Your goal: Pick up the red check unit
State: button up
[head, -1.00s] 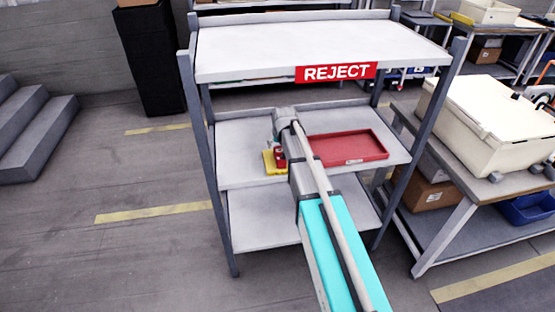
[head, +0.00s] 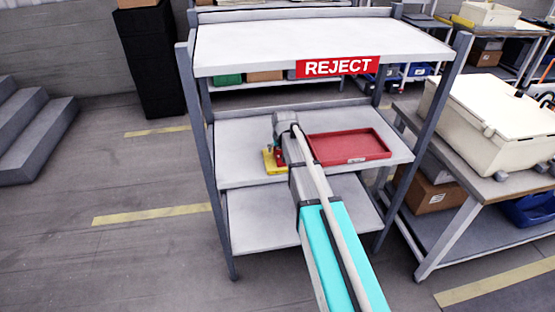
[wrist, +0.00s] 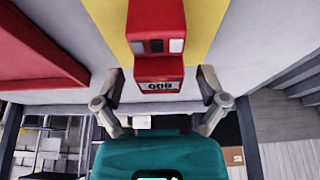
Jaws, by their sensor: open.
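The red check unit (wrist: 157,22) is a small boxy red device with a light and a dark square on one face and a small display on its lower part. It sits on a yellow pad (wrist: 201,20) on the middle shelf. In the head view the unit (head: 280,155) is mostly hidden by my arm, and the yellow pad (head: 268,161) shows beside it. My gripper (wrist: 160,80) is open, with one finger on each side of the unit's lower part and a visible gap on both sides.
A shallow red tray (head: 350,146) lies on the same middle shelf (head: 240,140), right of my arm. The upper shelf with the REJECT sign (head: 337,67) overhangs it. A bench (head: 490,187) with a cream bin (head: 495,115) stands at the right.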

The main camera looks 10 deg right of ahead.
jog(key=shift+w+f+b, duration=0.25)
jog(key=shift+f+b, duration=0.15)
jog(key=shift+f, duration=0.25)
grip_shut()
dwell(0.4)
